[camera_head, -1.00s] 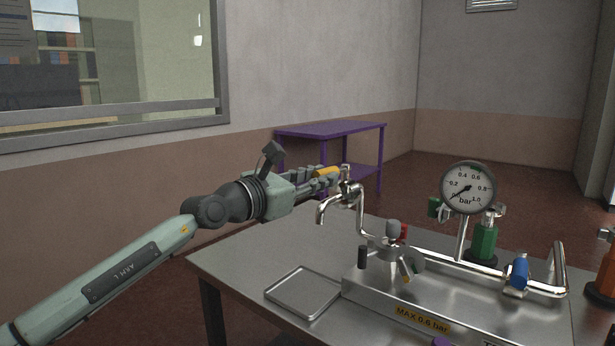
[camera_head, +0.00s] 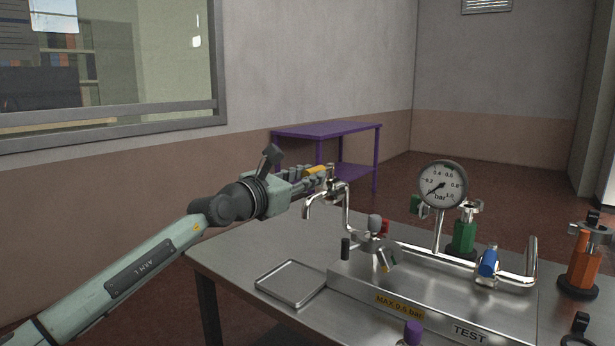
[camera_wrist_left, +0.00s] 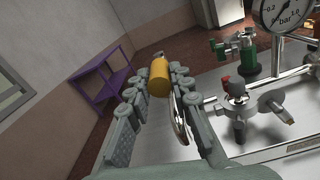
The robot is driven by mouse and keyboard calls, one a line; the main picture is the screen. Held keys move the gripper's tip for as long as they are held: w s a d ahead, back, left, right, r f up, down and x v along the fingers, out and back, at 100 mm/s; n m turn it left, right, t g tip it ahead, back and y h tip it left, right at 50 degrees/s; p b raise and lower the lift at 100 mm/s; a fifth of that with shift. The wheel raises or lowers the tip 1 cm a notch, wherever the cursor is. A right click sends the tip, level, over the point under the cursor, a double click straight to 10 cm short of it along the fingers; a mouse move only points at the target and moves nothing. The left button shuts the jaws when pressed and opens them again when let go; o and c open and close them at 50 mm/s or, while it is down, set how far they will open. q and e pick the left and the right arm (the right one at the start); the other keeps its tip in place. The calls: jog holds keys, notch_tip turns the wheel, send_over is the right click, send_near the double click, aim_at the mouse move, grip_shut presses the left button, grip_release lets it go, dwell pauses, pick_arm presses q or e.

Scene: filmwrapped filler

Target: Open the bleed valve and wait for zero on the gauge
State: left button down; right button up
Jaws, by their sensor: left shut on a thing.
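My left gripper (camera_head: 318,181) reaches in from the left and is shut on a yellow-orange handle (camera_head: 315,169) on top of the bent chrome tap (camera_head: 343,197). In the left wrist view the handle (camera_wrist_left: 159,77) sits between the finger pads, with the curved chrome spout (camera_wrist_left: 180,122) below it. I take this tap for the bleed valve. The pressure gauge (camera_head: 442,184) stands on a chrome stem at the bench rig. Its needle points to the lower left, at or near zero; the exact reading is too small to tell. My right gripper is out of view.
A shallow metal tray (camera_head: 291,284) lies left of the rig (camera_head: 360,288), below the spout. Green (camera_head: 462,235), blue (camera_head: 487,263) and orange (camera_head: 582,262) fittings stand to the right. A purple table (camera_head: 322,131) stands behind.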

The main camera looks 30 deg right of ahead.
pick_arm(q)
jog(key=c, duration=1.3)
grip_release()
jog(key=shift+s, duration=0.1)
jog(key=shift+c, duration=0.2)
jog(key=shift+a, duration=0.1)
jog(key=v, duration=1.2)
